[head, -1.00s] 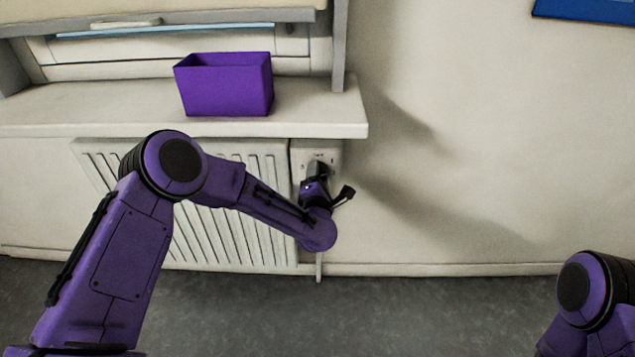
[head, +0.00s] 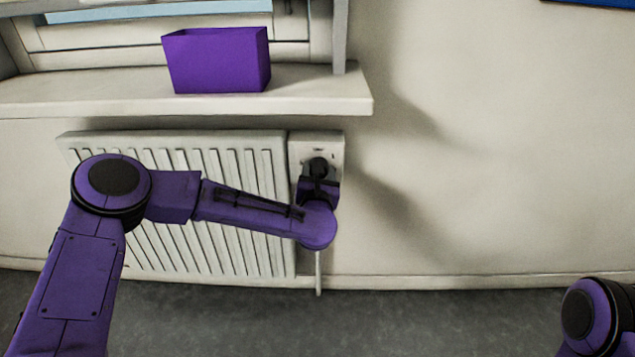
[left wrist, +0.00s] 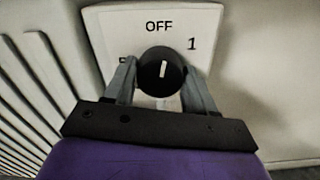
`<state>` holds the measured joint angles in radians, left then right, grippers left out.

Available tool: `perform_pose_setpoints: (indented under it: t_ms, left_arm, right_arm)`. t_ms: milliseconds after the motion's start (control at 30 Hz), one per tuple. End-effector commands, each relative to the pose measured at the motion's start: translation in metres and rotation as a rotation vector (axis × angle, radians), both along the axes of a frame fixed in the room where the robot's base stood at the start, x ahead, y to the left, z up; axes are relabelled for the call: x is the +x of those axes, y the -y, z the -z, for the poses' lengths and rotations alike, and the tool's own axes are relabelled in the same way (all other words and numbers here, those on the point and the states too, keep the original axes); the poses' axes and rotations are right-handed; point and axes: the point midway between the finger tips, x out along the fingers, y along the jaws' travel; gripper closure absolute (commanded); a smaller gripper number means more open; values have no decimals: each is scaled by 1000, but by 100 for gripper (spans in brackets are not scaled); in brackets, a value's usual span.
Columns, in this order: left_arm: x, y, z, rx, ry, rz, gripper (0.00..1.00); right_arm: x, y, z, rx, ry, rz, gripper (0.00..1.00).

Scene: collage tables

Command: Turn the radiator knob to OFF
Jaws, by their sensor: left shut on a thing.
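The radiator knob (left wrist: 160,74) is round and black with a white line, on a white plate (left wrist: 112,22) marked OFF above it and 1 to its upper right. Its line points nearly straight up toward OFF. In the head view the knob (head: 318,165) is partly hidden by my left gripper (head: 319,182). In the left wrist view the gripper's (left wrist: 162,84) two grey fingers stand on either side of the knob, shut on it. A marking left of the knob is partly hidden by a finger. My right gripper is out of view.
The white ribbed radiator (head: 225,240) is left of the plate, behind my left arm. A windowsill (head: 310,92) juts out above, with a purple box (head: 220,62) on it. The wall (head: 480,170) to the right is bare.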

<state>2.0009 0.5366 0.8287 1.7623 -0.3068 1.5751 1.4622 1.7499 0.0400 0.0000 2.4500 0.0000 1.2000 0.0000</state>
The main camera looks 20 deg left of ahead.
Motion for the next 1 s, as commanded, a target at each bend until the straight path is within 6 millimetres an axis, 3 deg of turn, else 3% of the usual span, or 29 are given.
perform_pose_setpoints:
  t_ms: [33, 300, 967, 1000]
  left_arm:
    - [0, -1, 6, -29, 4, -1, 75]
    - [-1, 0, 5, -159, 41, -1, 75]
    - [-1, 0, 2, -215, 56, 0, 75]
    - [-1, 0, 2, -215, 56, 0, 38]
  right_arm:
    - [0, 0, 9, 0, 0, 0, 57]
    - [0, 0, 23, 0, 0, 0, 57]
    - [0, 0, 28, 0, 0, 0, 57]
    - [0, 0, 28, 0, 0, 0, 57]
